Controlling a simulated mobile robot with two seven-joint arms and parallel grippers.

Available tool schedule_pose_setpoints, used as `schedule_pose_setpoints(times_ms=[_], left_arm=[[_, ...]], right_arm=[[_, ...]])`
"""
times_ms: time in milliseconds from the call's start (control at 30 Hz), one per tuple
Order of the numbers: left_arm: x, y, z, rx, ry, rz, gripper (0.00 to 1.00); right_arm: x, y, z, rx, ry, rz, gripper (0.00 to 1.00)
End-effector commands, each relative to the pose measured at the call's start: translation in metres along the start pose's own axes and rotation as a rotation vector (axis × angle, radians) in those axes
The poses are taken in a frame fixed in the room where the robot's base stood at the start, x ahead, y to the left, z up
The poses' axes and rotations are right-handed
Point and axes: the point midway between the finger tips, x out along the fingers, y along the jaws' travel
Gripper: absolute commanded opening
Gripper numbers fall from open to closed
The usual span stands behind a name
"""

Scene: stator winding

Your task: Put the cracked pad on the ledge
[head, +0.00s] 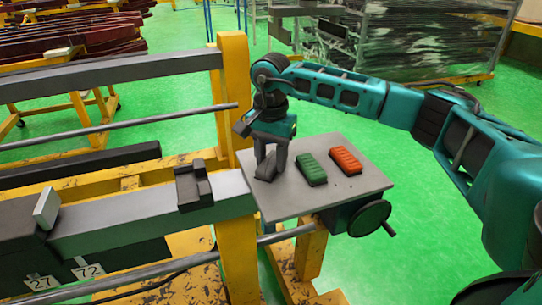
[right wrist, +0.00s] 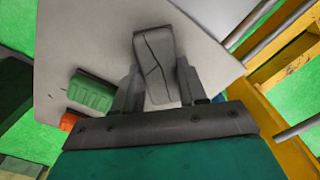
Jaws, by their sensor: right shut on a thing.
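My right gripper (head: 270,163) is shut on the cracked pad, over the left part of the small grey table. The cracked pad (right wrist: 155,48) is a grey block with dark crack lines on its face; it sits between the fingers in the right wrist view. In the head view the pad (head: 265,170) is small and dark, at or just above the tabletop; I cannot tell if it touches. A long grey beam (head: 120,226) with a flat top runs along the left, perhaps the ledge. My left gripper is not in view.
A green ribbed block (head: 312,169) and a red ribbed block (head: 346,161) lie on the small table (head: 300,205), right of the gripper. A dark bracket (head: 193,187) and a light grey pad (head: 47,208) are on the beam. A yellow post (head: 234,95) stands close left of the gripper.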

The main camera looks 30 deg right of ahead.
Motion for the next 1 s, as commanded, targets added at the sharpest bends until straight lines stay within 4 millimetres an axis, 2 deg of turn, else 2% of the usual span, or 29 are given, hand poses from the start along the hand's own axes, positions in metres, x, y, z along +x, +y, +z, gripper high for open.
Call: schedule_pose_setpoints(times_ms=[67, 100, 333, 567, 700, 767, 1000], left_arm=[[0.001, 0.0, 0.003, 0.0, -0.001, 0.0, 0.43], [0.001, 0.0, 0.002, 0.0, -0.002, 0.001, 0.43], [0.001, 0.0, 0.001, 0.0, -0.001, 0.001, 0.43], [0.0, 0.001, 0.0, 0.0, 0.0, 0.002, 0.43], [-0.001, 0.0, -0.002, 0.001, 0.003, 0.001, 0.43], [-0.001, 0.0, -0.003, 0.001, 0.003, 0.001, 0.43], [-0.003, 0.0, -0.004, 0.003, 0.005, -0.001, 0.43]], right_arm=[[0.004, 0.0, 0.0, 0.0, 0.0, 0.0, 0.11], [0.003, 0.0, 0.0, 0.0, 0.0, 0.0, 0.45], [0.002, 0.0, 0.0, 0.0, 0.0, 0.0, 0.67], [0.002, 0.0, 0.0, 0.0, 0.0, 0.0, 0.67], [-0.007, -0.001, 0.0, 0.0, 0.001, -0.002, 0.67], [-0.016, -0.001, 0.0, 0.0, 0.002, -0.003, 0.67], [-0.069, -0.001, 0.0, 0.0, 0.001, -0.005, 0.67]])
